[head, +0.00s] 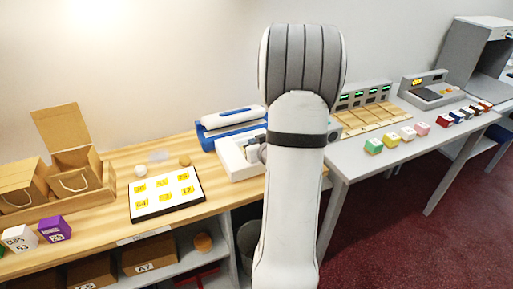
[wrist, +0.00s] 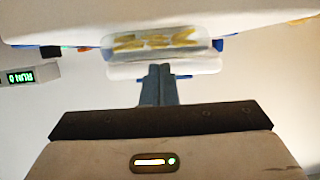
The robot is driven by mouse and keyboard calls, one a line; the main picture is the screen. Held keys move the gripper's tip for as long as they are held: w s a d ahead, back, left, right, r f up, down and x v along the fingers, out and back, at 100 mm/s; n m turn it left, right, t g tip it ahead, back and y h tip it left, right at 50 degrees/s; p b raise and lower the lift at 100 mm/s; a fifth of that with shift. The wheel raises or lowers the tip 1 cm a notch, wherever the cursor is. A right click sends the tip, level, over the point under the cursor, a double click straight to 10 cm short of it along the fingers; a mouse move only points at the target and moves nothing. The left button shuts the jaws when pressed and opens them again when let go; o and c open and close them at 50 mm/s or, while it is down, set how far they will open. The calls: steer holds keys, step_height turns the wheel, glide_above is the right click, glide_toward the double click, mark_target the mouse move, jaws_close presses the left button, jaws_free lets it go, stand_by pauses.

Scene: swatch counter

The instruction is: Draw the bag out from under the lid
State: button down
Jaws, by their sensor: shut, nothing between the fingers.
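In the wrist view a clear bag (wrist: 155,42) with yellow pieces in it shows along the edge of a broad white surface (wrist: 160,18), which seems to be the lid. Blue parts lie at both ends of the bag. A white bar (wrist: 165,70) lies beside the bag. My gripper (wrist: 158,72) is shut and empty, its fingertips close to the bar; I cannot tell whether they touch it. In the head view my arm hides the gripper and part of a white device (head: 235,160); the bag cannot be made out there.
A blue and white machine (head: 225,121) stands behind the white device. A number board (head: 165,190), cardboard boxes (head: 65,135) and a purple cube (head: 54,229) are on the wooden counter. Coloured cubes (head: 373,146) line the grey table at right. A green display (wrist: 20,76) is at left in the wrist view.

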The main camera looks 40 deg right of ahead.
steer(key=s+b, duration=0.1)
steer(key=s, duration=0.2)
steer(key=s+a+b, duration=0.1)
steer(key=s, duration=0.1)
steer(key=s+b, duration=0.1)
steer(key=s, duration=0.2)
steer(key=shift+s+a+f+b, duration=0.15)
steer(key=shift+s+a+b, duration=0.2)
steer(key=shift+a+b, duration=0.05)
steer(key=s+b, duration=0.1)
steer(key=b, duration=0.3)
steer(key=shift+s+a+b, duration=0.25)
steer(key=shift+s+b, duration=0.05)
steer(key=shift+s, duration=0.05)
steer(key=shift+s+a+r+b, duration=0.2)
steer(key=shift+s+b, duration=0.45)
steer(key=shift+b, duration=0.5)
steer(key=shift+r, duration=0.15)
steer(key=w+a+r+g+h+p, duration=0.1)
steer(key=a+r+g+h+p, duration=0.1)
steer(key=a+r+g+p, duration=0.5)
steer(key=s+a+n+g+y+p, duration=0.1)
steer(key=s+a+g+y+p, duration=0.1)
steer(key=s+a, duration=0.3)
steer(key=s+a+n+g+y+p, duration=0.1)
steer(key=s+a+y, duration=0.2)
steer(key=a, duration=1.1)
steer(key=shift+s+a+r+n+g+p, duration=0.25)
steer(key=shift+s+n+g+p, duration=0.15)
steer(key=shift+s, duration=0.65)
